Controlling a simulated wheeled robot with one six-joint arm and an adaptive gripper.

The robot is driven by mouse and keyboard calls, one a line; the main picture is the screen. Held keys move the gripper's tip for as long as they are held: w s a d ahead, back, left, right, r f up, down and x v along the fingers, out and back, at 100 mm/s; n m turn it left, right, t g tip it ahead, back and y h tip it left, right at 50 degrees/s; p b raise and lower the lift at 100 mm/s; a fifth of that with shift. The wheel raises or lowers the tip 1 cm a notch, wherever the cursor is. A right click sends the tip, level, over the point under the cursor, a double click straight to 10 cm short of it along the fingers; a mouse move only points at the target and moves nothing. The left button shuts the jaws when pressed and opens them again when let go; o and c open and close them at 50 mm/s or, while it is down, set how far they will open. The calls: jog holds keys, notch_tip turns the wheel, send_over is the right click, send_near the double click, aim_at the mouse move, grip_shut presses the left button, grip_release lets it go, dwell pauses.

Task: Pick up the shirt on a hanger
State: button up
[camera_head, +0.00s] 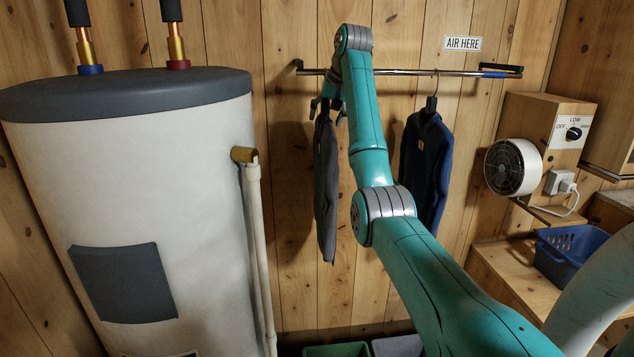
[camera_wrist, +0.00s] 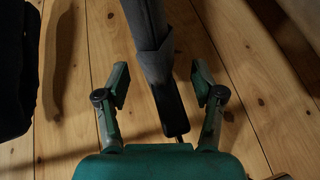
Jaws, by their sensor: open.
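A dark grey shirt (camera_head: 326,190) hangs from the rail at the left, edge-on to the head camera. In the wrist view the grey shirt (camera_wrist: 150,35) narrows to a collar, and its black hanger (camera_wrist: 167,107) with a thin metal hook comes out of it. My gripper (camera_head: 328,108) is at the top of this shirt, below the rail. In the wrist view my gripper (camera_wrist: 160,82) is open, one finger on each side of the collar and hanger, with gaps on both sides. A navy shirt (camera_head: 427,165) hangs on another hanger (camera_head: 431,103) to the right.
The metal rail (camera_head: 400,72) runs along the plank wall. A large white tank (camera_head: 130,200) with a pipe (camera_head: 258,250) stands at the left. A fan heater (camera_head: 513,167) and blue basket (camera_head: 568,255) are at the right. A green bin (camera_head: 337,350) is below.

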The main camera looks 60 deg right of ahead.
grip_shut()
jog(key=shift+r, duration=0.2)
dwell(0.4)
